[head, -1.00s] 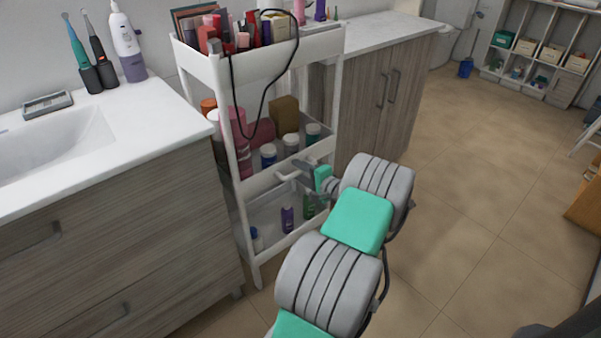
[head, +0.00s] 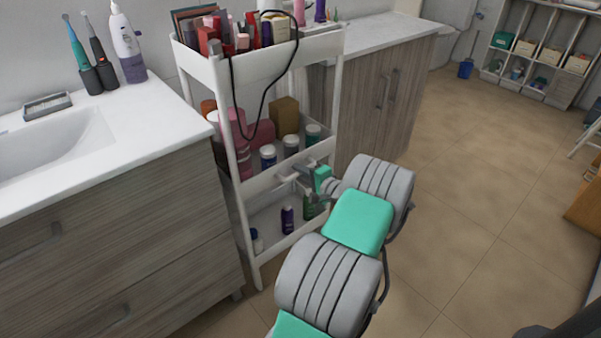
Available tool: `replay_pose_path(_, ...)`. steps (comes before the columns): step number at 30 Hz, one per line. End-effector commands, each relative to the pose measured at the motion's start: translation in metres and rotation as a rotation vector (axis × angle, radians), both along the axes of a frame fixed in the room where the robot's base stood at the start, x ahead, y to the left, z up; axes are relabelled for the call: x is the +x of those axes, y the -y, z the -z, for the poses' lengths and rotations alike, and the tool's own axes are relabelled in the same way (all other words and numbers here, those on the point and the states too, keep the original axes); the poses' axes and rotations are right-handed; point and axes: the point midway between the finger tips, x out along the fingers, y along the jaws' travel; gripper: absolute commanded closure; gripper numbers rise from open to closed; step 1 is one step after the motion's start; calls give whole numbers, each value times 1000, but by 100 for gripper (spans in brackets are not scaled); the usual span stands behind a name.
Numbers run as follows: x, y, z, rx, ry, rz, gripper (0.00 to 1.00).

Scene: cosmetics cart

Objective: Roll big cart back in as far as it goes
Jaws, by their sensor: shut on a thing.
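The big cart (head: 268,62) is a tall white trolley with three tiers of cosmetics. It stands in the gap between the sink cabinet and the wooden cabinet, its front sticking out a little past the sink cabinet's front. My gripper (head: 302,174) is at the handle on the front of the cart's middle tier and is shut on it. My arm partly hides the fingers and the cart's lower right side. A dark cable hangs in a loop from the top tier over the cart's front.
The sink cabinet (head: 125,235) borders the cart on the left, and the wooden cabinet (head: 385,98) on the right. Tiled floor (head: 470,190) is clear to the right. A shelf unit (head: 540,55) and a blue bucket (head: 466,69) stand farther back.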

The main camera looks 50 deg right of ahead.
Motion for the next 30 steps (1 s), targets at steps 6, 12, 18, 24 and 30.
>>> replay_pose_path(6, 0, 0, 0, 0, 0, 0, 100)
replay_pose_path(12, 0, 0, 0, 1, 0, 0, 100)
replay_pose_path(18, 0, 0, 0, 1, -1, 0, 100)
replay_pose_path(24, 0, 0, 0, 1, -1, 0, 100)
replay_pose_path(30, 8, 1, 1, 1, 0, -2, 100)
